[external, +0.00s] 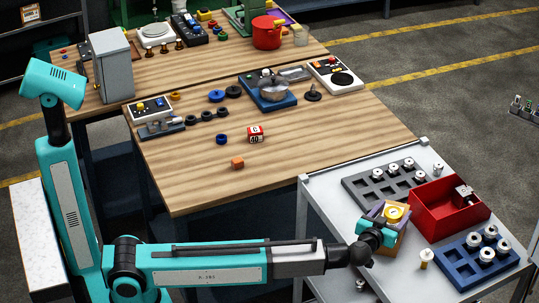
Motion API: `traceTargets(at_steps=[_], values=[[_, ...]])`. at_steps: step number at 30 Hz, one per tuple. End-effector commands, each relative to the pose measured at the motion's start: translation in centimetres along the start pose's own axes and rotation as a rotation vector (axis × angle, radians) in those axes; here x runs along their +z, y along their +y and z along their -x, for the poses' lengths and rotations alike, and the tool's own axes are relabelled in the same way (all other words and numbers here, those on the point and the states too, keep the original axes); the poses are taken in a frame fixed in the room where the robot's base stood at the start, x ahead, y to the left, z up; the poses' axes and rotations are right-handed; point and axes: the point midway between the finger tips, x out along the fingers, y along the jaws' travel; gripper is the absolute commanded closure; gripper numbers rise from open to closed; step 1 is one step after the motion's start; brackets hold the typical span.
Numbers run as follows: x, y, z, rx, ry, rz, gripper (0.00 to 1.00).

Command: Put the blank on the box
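My gripper (378,226) is at the right, over the grey cart top, beside a tan box (402,242). Several silver cylindrical blanks sit in the dark grey tray (360,183) and in the blue tray (455,272). One silver blank (438,169) stands alone at the cart's back corner.

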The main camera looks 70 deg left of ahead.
Motion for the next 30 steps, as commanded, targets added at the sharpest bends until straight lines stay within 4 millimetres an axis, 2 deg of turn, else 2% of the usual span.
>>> traceTargets(at_steps=[12,20,30], values=[[-0.3,0.0,0.2,0.0,0.0,-0.001,0.35],[0.1,-0.1,3.5,0.002,0.001,0.001,0.35],[0.0,-0.1,8.9,0.003,0.001,0.001,0.35]])
